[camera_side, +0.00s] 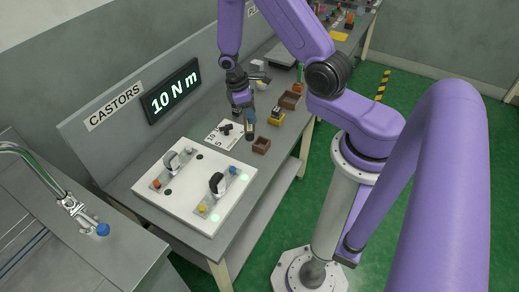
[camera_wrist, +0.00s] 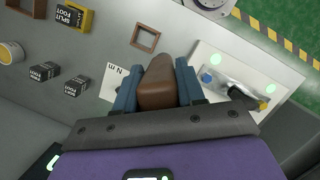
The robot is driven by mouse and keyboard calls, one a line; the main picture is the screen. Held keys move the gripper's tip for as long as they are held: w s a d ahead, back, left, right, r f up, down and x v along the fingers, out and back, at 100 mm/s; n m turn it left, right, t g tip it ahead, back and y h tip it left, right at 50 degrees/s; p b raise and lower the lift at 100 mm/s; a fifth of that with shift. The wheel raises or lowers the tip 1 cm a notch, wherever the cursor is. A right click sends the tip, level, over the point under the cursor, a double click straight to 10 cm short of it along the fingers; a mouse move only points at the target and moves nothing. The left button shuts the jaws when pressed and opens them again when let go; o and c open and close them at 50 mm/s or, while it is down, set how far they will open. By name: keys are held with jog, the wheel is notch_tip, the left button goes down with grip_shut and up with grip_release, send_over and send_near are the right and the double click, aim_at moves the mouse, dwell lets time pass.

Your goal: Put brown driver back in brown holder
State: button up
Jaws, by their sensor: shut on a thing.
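My gripper (camera_wrist: 157,90) has blue fingers shut on the brown handle of the brown driver (camera_wrist: 158,80), seen nearly end-on in the wrist view. In the side view my gripper (camera_side: 247,112) hangs above the bench near the white card, and the driver is small and partly hidden by the fingers. A small, square brown holder (camera_side: 261,145) stands on the bench, just below and right of the gripper in the side view. It also shows in the wrist view (camera_wrist: 145,38) as an empty open frame, above the driver handle and apart from it. The driver's lower end is hidden in the wrist view.
A white board (camera_side: 170,200) with two castors lies in front of the gripper. A yellow "SPLIT FOOT" holder (camera_wrist: 75,17), labelled black blocks (camera_wrist: 60,78) and a brown bin (camera_side: 290,100) sit nearby. A "10 N m" display (camera_side: 175,91) is on the back panel.

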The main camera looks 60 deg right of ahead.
jog(key=s+d+f+m+y, duration=0.1)
jog(key=d+f+m+y, duration=0.1)
jog(key=d+f+m, duration=0.3)
jog(key=shift+s+d+f+m+g, duration=0.35)
jog(key=shift+f+m, duration=0.55)
jog(key=shift+f, duration=1.55)
jog(key=o, duration=1.2)
jog(key=shift+c, duration=0.2)
